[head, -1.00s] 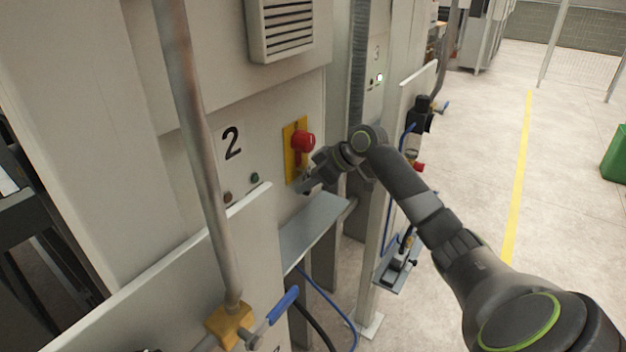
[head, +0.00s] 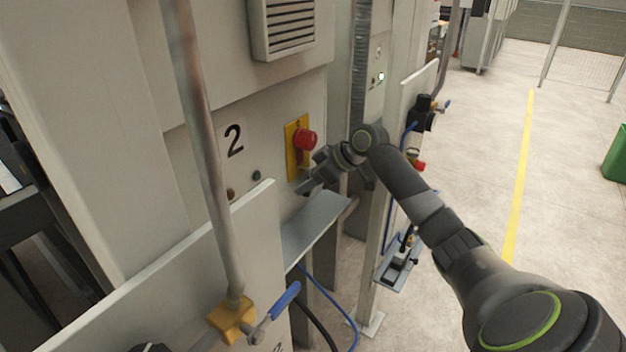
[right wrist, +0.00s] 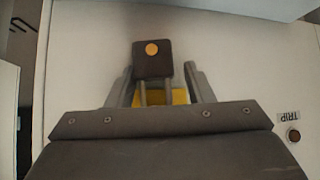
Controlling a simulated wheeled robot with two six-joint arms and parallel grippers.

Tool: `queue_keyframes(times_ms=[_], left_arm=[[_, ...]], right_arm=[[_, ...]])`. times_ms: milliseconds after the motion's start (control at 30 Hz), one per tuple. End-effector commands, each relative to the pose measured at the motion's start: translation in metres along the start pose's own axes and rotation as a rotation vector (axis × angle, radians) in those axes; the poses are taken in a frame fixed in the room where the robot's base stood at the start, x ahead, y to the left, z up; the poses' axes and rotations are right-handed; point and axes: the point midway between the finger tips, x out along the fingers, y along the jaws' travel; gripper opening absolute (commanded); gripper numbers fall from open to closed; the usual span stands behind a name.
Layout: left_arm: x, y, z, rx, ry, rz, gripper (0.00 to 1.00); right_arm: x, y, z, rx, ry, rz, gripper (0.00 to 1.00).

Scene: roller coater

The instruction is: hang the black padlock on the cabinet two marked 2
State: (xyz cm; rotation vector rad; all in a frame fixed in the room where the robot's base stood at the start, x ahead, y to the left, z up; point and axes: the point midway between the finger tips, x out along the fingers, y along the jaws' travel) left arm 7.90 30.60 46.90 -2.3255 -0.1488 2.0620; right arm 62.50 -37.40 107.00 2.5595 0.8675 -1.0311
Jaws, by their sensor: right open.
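Cabinet two, with its black 2 (head: 234,140), carries a yellow plate (head: 292,148) with a red knob (head: 306,139). In the right wrist view, the black padlock (right wrist: 152,60) with a brass-coloured dot shows its shackle legs running to the yellow plate (right wrist: 176,97). Whether the shackle passes through the plate is hidden. My right gripper (head: 305,187) is just below the plate in the head view. Its fingers (right wrist: 158,88) are open, one on each side of the shackle, with gaps visible. The padlock cannot be made out clearly in the head view. My left gripper is not in view.
A metal shelf (head: 314,226) juts out below the right gripper. A vertical pipe (head: 205,150) with a blue-handled valve (head: 236,318) stands in front of cabinet two. Further right is cabinet three (head: 378,52).

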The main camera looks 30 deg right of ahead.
Motion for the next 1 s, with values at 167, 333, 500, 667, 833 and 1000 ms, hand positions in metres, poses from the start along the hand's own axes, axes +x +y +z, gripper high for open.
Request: queue_keyframes(times_ms=[167, 333, 500, 667, 833, 1000], left_arm=[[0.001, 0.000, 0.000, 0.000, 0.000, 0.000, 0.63], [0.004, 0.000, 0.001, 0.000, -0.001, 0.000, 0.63], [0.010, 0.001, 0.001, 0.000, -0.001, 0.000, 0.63], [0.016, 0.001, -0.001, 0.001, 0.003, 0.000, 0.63], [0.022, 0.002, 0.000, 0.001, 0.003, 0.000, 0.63], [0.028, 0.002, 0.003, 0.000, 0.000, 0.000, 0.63]], right_arm=[[0.004, 0.001, 0.000, 0.004, 0.006, 0.004, 0.61], [-0.005, 0.002, 0.001, 0.001, 0.006, 0.009, 0.61], [-0.032, 0.002, 0.001, -0.006, 0.007, 0.016, 0.61], [-0.061, -0.001, 0.002, -0.005, 0.006, 0.014, 0.61], [-0.089, -0.003, 0.003, -0.005, 0.006, 0.014, 0.61], [-0.115, -0.004, 0.004, -0.005, 0.005, 0.013, 0.61]])
